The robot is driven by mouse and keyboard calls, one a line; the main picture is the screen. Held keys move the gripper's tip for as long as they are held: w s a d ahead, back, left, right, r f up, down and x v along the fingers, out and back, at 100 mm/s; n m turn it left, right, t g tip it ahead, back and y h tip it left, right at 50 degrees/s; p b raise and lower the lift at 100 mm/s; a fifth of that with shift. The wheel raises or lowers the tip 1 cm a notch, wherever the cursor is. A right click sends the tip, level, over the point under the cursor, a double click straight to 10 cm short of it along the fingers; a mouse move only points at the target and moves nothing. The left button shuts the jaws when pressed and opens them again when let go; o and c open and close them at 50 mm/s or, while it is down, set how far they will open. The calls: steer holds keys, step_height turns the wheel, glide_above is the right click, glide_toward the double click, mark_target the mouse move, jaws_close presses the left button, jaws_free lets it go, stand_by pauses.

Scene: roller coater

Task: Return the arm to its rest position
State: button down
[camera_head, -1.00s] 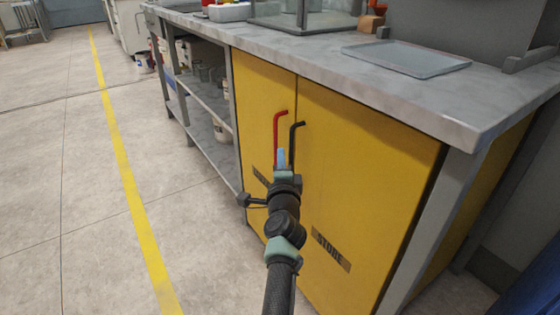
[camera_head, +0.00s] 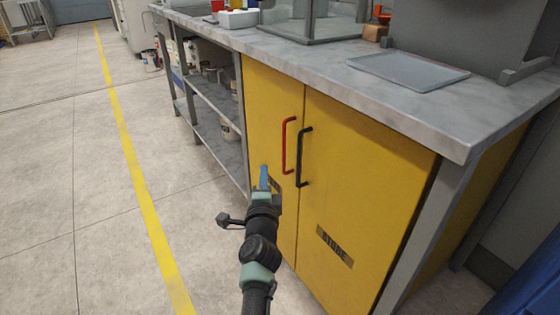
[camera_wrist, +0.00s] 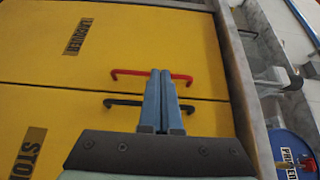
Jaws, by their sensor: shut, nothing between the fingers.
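My gripper (camera_head: 264,178) is shut and empty, its blue fingers together, in front of the yellow cabinet. In the head view it is left of and below the two door handles, apart from them. The left door has a red handle (camera_head: 286,146) and the right door a black handle (camera_head: 302,158). Both doors look closed. In the wrist view the shut fingertips (camera_wrist: 160,74) overlap the red handle (camera_wrist: 132,72) and the black handle (camera_wrist: 115,101) in the picture. My arm reaches up from the bottom of the head view.
A grey worktop (camera_head: 300,55) runs above the yellow cabinet (camera_head: 370,190), with a flat grey tray (camera_head: 408,72) on it. Open shelves (camera_head: 215,95) with containers stand left of the doors. The floor (camera_head: 90,200) on the left, with a yellow line, is clear.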

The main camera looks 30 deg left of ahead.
steer(key=s+a+p, duration=0.2)
steer(key=s+a, duration=0.1)
steer(key=d+r+n+t, duration=0.25)
steer(key=d+r, duration=0.25)
steer(key=r, duration=0.5)
steer(key=d+r+n+t, duration=0.1)
steer(key=d+r+n, duration=0.3)
steer(key=r, duration=0.7)
steer(key=d+r+n+t, duration=0.2)
steer(key=d+r, duration=0.5)
steer(key=r, duration=0.3)
steer(key=s+d+r+n+t+h+p, duration=0.1)
steer(key=s+d+r+n+t+h, duration=0.6)
steer(key=s+d+r, duration=1.4)
step_height(320, 180, up, 35)
steer(key=a+m+h+p, duration=0.1)
steer(key=a+m+p, duration=0.1)
steer(key=p, duration=3.3)
steer(key=shift+m+g+h, duration=0.4)
steer(key=shift+m+g, duration=0.05)
steer(key=shift+m, duration=0.3)
steer(key=shift+s, duration=0.1)
